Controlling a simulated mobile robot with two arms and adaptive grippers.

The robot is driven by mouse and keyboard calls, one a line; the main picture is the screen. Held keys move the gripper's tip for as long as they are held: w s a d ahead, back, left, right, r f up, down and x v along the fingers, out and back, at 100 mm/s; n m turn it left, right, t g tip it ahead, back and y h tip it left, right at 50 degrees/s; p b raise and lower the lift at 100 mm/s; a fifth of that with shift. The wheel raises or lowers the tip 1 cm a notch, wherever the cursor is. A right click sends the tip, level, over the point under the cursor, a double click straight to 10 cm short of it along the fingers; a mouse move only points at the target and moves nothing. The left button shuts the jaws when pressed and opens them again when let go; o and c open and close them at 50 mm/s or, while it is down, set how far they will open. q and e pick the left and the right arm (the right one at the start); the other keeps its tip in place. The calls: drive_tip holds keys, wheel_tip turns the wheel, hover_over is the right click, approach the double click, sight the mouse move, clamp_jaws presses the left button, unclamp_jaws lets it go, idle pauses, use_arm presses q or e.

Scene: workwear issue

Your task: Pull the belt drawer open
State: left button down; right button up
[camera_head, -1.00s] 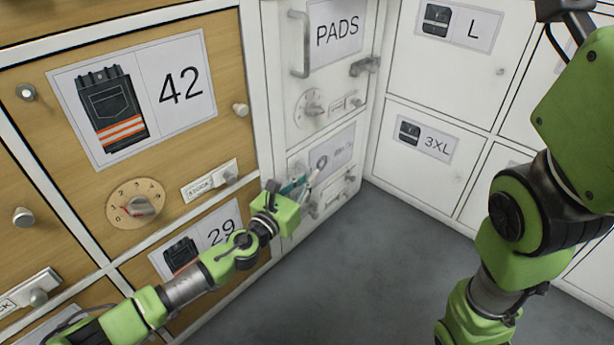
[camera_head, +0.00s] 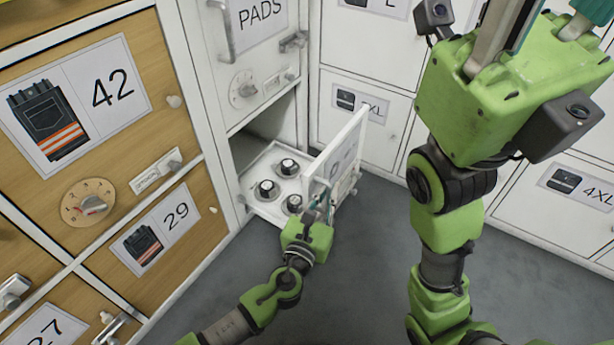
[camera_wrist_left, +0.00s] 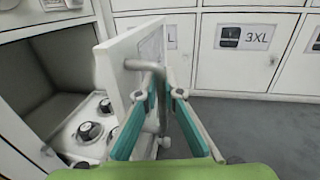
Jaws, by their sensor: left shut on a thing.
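The belt drawer (camera_head: 349,134) stands pulled out of the white cabinet, under the PADS door. Several rolled dark belts (camera_head: 267,188) lie on its white floor, and they also show in the left wrist view (camera_wrist_left: 89,131). My left gripper (camera_head: 320,203) is at the outer side of the drawer front. In the left wrist view its teal fingers are closed on the grey bar handle (camera_wrist_left: 146,66). My right gripper (camera_head: 535,30) is raised at the top right, empty as far as it shows; its fingertips are cut off by the picture edge.
The PADS door (camera_head: 262,50) above is shut. Wooden fronts marked 42 (camera_head: 75,100) and 29 (camera_head: 155,231) are at left. Grey floor (camera_head: 350,270) lies open in front of the drawer.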

use_arm(q)
drive_tip(key=shift+s+d, duration=0.55)
drive_tip(key=shift+d, duration=0.2)
drive_tip(key=shift+s+d, duration=0.55)
drive_tip(key=shift+d, duration=0.15)
drive_tip(key=c, duration=2.2)
unclamp_jaws()
drive_tip(key=v, duration=1.2)
drive_tip(key=shift+d, duration=0.1)
